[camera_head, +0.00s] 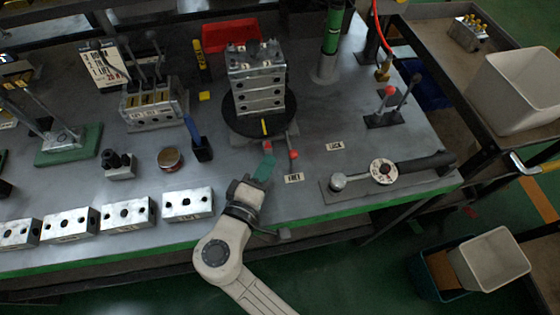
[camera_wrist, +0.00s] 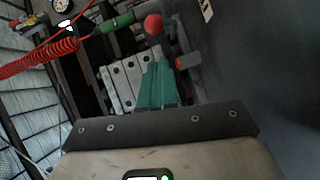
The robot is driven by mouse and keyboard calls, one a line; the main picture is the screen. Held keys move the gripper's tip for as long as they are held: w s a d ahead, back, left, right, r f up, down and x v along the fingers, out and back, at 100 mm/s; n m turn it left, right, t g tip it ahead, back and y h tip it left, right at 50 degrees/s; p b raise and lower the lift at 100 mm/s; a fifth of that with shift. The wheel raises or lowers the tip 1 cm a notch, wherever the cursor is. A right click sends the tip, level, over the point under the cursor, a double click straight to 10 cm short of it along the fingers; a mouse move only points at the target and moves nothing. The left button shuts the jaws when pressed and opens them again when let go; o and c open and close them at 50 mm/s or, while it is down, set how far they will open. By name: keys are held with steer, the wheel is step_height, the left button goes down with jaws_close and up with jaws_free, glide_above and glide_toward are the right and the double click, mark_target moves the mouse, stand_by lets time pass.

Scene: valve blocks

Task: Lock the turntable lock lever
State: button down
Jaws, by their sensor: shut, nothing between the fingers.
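The turntable (camera_head: 233,121) is a dark round disc bearing a stack of metal valve blocks (camera_head: 258,82). At its front edge is a short lever with a red end (camera_head: 293,154), between the FREE label (camera_head: 294,178) and the LOCK label (camera_head: 335,146). A red knob (camera_head: 267,146) sits just left of it. The wrist view shows a red ball (camera_wrist: 153,24) and a red-ended grey rod (camera_wrist: 187,62); I cannot tell which is the lock lever. My gripper (camera_head: 267,163) has teal fingers, shut and empty, left of the lever. In the wrist view the fingertips (camera_wrist: 158,68) appear apart from both red parts.
Valve blocks (camera_head: 187,204) line the front left bench edge. A blue-handled tool (camera_head: 197,138) and brown round tin (camera_head: 170,158) lie left of my gripper. A long-handled tool on a plate (camera_head: 383,172) lies right. Bare bench surrounds the LOCK label.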

mark_target(292, 158)
steer(key=shift+w+d+f, duration=0.2)
steer(key=shift+w+d, duration=0.1)
steer(key=shift+d, duration=0.45)
steer(key=shift+w+d+f, duration=0.2)
steer(key=shift+w+d, duration=0.1)
steer(key=shift+d, duration=0.45)
steer(key=shift+d, duration=0.15)
steer(key=shift+d+n+t+y, duration=0.3)
steer(key=shift+d+n+y, duration=0.45)
steer(key=shift+y, duration=0.25)
steer(key=shift+w+d+f+b, duration=0.1)
steer(key=shift+w+d+b, duration=0.15)
steer(key=shift+d, duration=0.5)
steer(key=shift+w+d+b, duration=0.15)
steer(key=shift+d+b, duration=0.15)
steer(key=shift+d, duration=0.45)
steer(key=shift+w+d+b, duration=0.3)
steer(key=shift+w+d, duration=0.15)
steer(key=shift+d, duration=0.3)
steer(key=shift+w+d+b, duration=0.3)
steer(key=shift+w+d, duration=0.15)
steer(key=shift+d, duration=0.3)
